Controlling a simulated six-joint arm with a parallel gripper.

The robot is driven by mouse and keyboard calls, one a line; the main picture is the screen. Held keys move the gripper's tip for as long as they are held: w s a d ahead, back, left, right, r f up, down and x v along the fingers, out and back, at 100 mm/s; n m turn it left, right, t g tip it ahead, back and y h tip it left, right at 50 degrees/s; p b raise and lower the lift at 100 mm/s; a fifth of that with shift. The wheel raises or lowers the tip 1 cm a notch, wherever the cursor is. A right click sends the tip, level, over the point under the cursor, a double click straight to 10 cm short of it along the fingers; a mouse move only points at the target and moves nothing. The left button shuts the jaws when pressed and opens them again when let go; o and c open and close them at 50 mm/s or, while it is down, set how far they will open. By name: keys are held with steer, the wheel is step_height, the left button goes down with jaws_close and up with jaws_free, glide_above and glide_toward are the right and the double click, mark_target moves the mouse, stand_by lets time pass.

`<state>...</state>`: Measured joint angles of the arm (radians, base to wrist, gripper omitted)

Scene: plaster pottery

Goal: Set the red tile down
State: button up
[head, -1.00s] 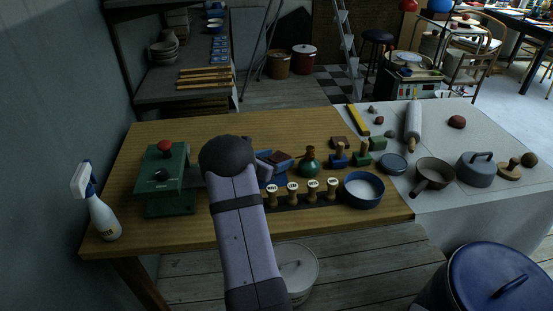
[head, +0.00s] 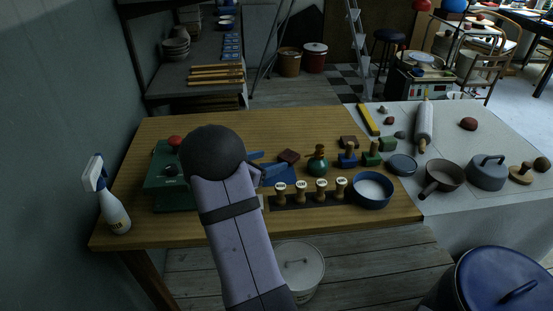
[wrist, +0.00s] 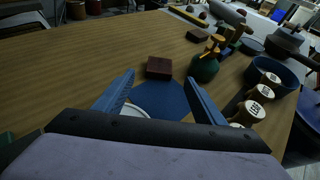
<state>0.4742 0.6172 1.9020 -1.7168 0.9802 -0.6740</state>
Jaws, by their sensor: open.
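The red tile (head: 289,156) is a small dark reddish-brown block. In the wrist view the tile (wrist: 159,68) lies flat at the far edge of a flat blue surface (wrist: 160,97), just beyond my fingertips. The blue surface also shows in the head view (head: 284,175). My gripper (head: 267,163) is open and empty, to the left of the tile in the head view. In the wrist view its two blue fingers (wrist: 160,78) are spread apart, with the tile ahead of the gap. My arm hides part of the bench and of the green press.
Stamps (head: 300,191) stand in a row at the bench front, beside a blue bowl (head: 372,189). A green bottle (head: 318,166) stands right of the tile. Another dark reddish block (head: 349,141) lies farther back. A green press (head: 165,184) stands left. The bench's back left is clear.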

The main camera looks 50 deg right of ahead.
steer(key=shift+o, duration=0.4)
steer(key=shift+v, duration=1.1)
